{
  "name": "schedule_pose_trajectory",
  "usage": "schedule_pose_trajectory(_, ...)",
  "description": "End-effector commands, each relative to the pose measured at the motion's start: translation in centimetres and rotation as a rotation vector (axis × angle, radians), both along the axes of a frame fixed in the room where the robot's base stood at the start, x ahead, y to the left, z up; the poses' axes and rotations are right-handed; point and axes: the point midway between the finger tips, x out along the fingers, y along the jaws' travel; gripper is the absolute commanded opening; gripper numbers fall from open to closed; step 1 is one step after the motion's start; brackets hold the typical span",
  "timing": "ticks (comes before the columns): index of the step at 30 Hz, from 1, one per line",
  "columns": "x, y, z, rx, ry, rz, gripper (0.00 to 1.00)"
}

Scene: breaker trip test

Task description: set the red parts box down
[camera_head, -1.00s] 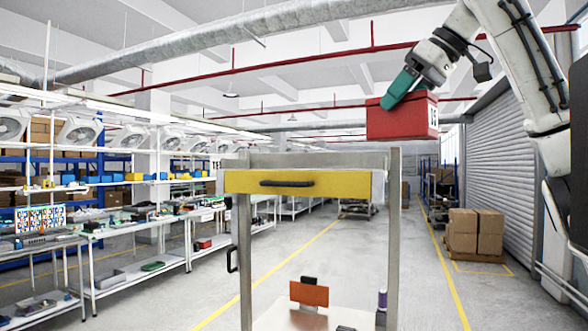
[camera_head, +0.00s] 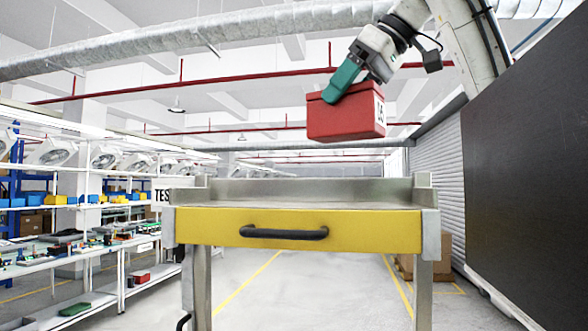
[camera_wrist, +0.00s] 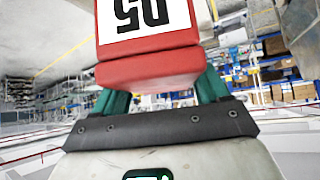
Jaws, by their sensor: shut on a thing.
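The red parts box (camera_head: 345,115) has a white label on its right side and hangs in the air in the head view. My gripper (camera_head: 343,82), with green fingers, is shut on it from above. In the wrist view the red box (camera_wrist: 150,68) sits between the green fingers of my gripper (camera_wrist: 160,90), its label reading "05" upside down. Below the box in the head view is a steel cart (camera_head: 270,192) with a raised rim and a yellow drawer front. The box appears above the cart top with a visible gap. Most of the cart's top surface is seen edge-on.
The drawer's dark handle (camera_head: 284,232) sticks out toward me. A dark panel (camera_head: 530,170) stands close on the right. White shelving with fans and parts (camera_head: 100,200) runs along the left. Cardboard boxes (camera_head: 405,262) stand behind the cart. No objects show on the cart top.

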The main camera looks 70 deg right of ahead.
Motion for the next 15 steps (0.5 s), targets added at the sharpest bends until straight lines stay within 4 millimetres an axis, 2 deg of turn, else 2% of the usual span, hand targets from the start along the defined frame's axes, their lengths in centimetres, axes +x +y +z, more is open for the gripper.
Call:
schedule_pose_trajectory(1, 1.2, -0.2, -0.3, 0.001, 0.0, 0.006, 0.26)
schedule_pose_trajectory(6, 4.6, -0.9, -1.8, 0.001, 0.0, 0.006, 0.26)
schedule_pose_trajectory(10, 6.2, -1.5, -4.2, 0.001, 0.002, 0.0, 0.26)
schedule_pose_trajectory(15, 8.0, -1.9, -6.2, 0.0, 0.0, -0.001, 0.26)
